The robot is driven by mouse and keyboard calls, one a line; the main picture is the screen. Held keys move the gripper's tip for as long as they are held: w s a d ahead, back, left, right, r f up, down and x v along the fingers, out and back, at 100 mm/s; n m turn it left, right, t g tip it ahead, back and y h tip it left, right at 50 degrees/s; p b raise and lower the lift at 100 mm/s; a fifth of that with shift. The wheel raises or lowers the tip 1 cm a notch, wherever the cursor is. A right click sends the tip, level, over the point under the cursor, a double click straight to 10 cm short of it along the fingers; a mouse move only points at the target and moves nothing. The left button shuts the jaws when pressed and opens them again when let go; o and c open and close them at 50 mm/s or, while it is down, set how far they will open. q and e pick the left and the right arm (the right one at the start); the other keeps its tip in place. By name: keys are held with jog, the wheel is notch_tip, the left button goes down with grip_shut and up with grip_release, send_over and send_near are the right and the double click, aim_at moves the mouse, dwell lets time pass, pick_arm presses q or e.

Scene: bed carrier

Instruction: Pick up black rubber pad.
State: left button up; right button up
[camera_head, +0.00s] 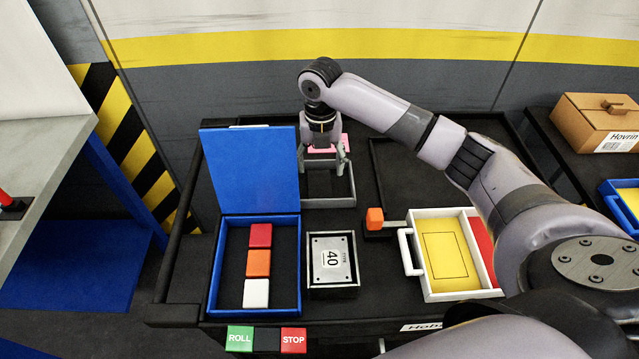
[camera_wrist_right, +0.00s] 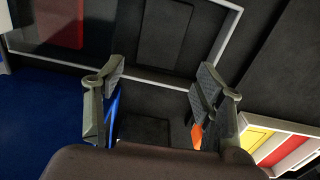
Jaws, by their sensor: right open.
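In the wrist view, a flat dark rectangle (camera_wrist_right: 165,30) that looks like the black rubber pad lies inside a pale-rimmed tray (camera_wrist_right: 185,80). A second dark square (camera_wrist_right: 145,130) shows between the finger bases; I cannot tell what it is. My right gripper (camera_head: 327,166) is open and empty, pointing down over the grey-rimmed tray (camera_head: 330,203) in the head view. Its spread fingers (camera_wrist_right: 157,80) appear near the tray edge in the wrist view. In the head view the gripper and dark surfaces hide the pad. My left gripper is not in view.
A blue box (camera_head: 214,262) with a raised lid (camera_head: 250,170) holds red, orange and white blocks. A pink piece (camera_head: 314,149) lies behind the gripper.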

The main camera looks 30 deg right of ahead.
aim_at(320, 187)
notch_tip(320, 187, down, 3)
jog(key=shift+r, duration=0.1)
jog(key=shift+w+d+f+p, duration=0.1)
jog(key=shift+f+p, duration=0.1)
jog(key=shift+f, duration=0.7)
jog(key=shift+w+a+f+p, duration=0.1)
jog(key=shift+f+p, duration=0.15)
jog(key=shift+f, duration=0.6)
jog(key=shift+w+d+f+p, duration=0.1)
jog(key=shift+f+p, duration=0.1)
jog(key=shift+f, duration=0.7)
jog(key=shift+c, duration=0.5)
jog(key=c, duration=0.6)
jog(key=shift+r, duration=0.1)
